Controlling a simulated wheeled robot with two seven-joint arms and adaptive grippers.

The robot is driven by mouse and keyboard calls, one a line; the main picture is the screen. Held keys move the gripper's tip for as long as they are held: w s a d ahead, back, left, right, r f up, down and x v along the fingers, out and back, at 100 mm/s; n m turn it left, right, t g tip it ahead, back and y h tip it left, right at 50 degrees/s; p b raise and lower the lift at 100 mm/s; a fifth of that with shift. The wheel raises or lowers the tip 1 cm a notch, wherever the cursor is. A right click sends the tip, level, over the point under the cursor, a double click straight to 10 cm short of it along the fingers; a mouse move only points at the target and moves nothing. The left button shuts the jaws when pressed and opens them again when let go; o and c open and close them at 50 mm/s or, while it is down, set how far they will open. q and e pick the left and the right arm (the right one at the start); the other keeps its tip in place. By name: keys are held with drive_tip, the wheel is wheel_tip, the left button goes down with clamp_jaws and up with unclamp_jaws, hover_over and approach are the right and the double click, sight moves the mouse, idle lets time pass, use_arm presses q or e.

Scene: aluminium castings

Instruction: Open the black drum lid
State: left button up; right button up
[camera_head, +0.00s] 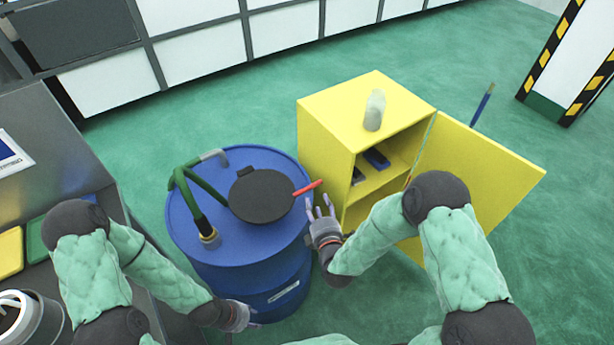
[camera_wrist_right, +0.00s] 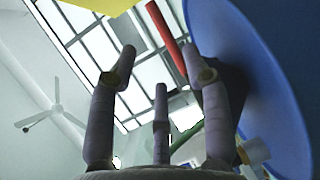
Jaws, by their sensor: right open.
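The black drum lid (camera_head: 262,195) is a round disc lying flat on top of the blue drum (camera_head: 280,276), with a red handle (camera_head: 307,188) sticking out to its right. My right gripper (camera_head: 322,212) is open and empty, just below and right of the red handle, apart from it. In the right wrist view the red handle (camera_wrist_right: 167,40) shows beyond the spread fingers, and the blue drum (camera_wrist_right: 250,70) fills the right side. My left gripper (camera_head: 240,318) is low by the drum's front left side; its fingers are too unclear to judge.
A green hose (camera_head: 185,195) with metal fittings stands on the drum's left top. A yellow cabinet (camera_head: 330,130) with its door (camera_head: 485,175) open stands behind right, a pale bottle (camera_head: 375,110) on top. A grey bench (camera_head: 50,130) with coloured bins is at left.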

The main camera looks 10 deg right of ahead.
sight(312, 187)
drive_tip(key=w, duration=0.3)
drive_tip(key=w+f+b, duration=0.1)
drive_tip(key=w, duration=0.2)
drive_tip(key=w+f+b, duration=0.1)
drive_tip(key=w, duration=0.3)
drive_tip(key=shift+d, duration=0.25)
drive_tip(key=shift+s, duration=0.1)
clamp_jaws()
